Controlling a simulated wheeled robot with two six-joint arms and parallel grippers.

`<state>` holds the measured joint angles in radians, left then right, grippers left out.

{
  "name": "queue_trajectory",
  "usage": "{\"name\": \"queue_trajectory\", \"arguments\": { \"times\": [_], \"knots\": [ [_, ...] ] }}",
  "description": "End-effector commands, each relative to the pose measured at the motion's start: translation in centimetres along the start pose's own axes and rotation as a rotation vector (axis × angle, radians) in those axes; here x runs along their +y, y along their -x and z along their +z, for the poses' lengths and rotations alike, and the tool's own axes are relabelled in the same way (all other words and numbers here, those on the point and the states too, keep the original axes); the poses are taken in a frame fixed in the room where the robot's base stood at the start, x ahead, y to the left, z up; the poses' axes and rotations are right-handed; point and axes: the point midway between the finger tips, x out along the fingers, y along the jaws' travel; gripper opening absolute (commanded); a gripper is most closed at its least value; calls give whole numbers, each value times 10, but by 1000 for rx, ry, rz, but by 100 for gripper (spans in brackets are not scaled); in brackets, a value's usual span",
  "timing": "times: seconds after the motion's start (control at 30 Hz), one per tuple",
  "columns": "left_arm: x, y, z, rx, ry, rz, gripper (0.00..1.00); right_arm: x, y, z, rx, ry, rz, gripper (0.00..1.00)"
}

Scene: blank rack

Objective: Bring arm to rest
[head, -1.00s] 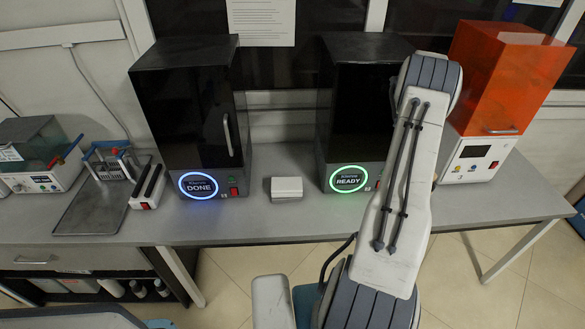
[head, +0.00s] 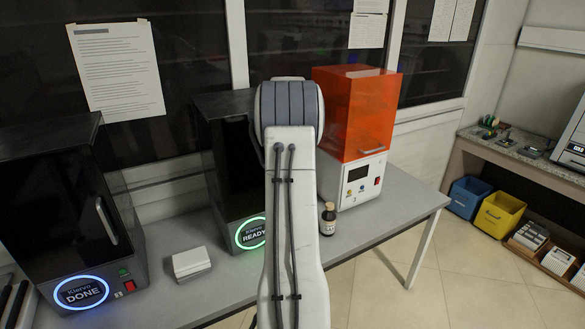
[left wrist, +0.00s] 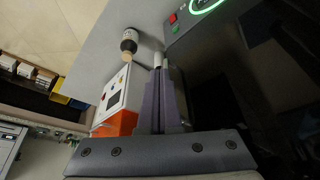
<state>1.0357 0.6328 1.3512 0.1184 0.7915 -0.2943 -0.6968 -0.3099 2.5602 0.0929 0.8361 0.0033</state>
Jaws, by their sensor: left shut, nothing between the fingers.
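My arm rises through the middle of the head view, in front of the right black machine (head: 226,150) and the bench. Its gripper is hidden there. In the left wrist view my left gripper (left wrist: 159,62) is shut and empty, its fingers together. Beyond it are a brown bottle with a white label (left wrist: 129,45) and an orange-topped machine (left wrist: 112,100). I cannot see contact between the fingers and anything. My right gripper is in neither view.
The grey bench (head: 385,215) holds a black machine showing DONE (head: 80,290), a white box (head: 191,262), the bottle (head: 328,218) and the orange-covered machine (head: 352,120). Blue (head: 468,197) and yellow bins (head: 498,213) stand right. Floor between is clear.

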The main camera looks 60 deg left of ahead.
Motion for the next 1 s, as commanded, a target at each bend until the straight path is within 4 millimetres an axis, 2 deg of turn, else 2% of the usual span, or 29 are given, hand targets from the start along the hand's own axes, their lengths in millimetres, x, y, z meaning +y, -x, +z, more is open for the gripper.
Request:
{"name": "queue_trajectory", "arguments": {
  "times": [0.1,0.3,0.57,0.67,0.77,0.87,0.9,1.0],
  "knots": [
    [-1,20,0,2,2,-2,0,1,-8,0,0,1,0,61],
    [0,37,0,-1,2,-1,0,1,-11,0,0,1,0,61],
    [2,39,0,-3,-1,1,0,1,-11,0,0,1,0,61],
    [18,40,2,-7,-21,11,0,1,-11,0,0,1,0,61],
    [60,43,8,-18,-77,39,0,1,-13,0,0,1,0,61],
    [126,51,26,-39,-170,82,0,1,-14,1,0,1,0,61],
    [155,55,38,-50,-212,102,0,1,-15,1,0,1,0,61],
    [222,69,74,-78,-323,148,0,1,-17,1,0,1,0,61]
  ]
}}
